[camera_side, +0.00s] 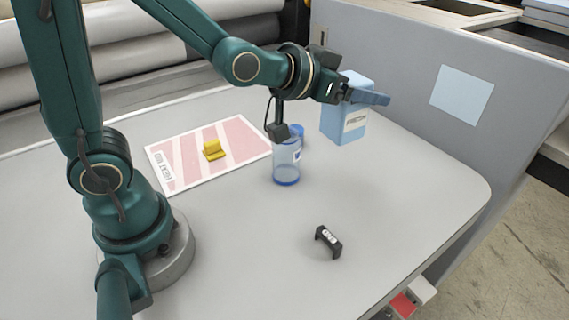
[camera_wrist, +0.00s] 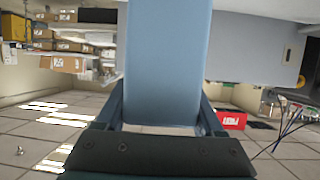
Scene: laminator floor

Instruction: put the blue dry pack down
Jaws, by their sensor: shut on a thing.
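The blue dry pack (camera_side: 345,119) is a light blue box with a pale printed label on its side. My gripper (camera_side: 366,96) is shut on its upper part and holds it roughly upright. It appears raised above the table's right part, in front of the grey machine wall. In the wrist view the dry pack (camera_wrist: 165,60) fills the middle, between the two fingers of my gripper (camera_wrist: 165,115). Its far end is cut off by the top of that view.
A clear jar (camera_side: 287,165) with a blue base stands on the grey table (camera_side: 400,200), a blue round thing (camera_side: 298,131) behind it. A yellow block (camera_side: 212,150) sits on a pink-striped mat (camera_side: 180,165). A black bracket (camera_side: 328,241) lies in front. The grey machine wall (camera_side: 400,75) borders the table behind.

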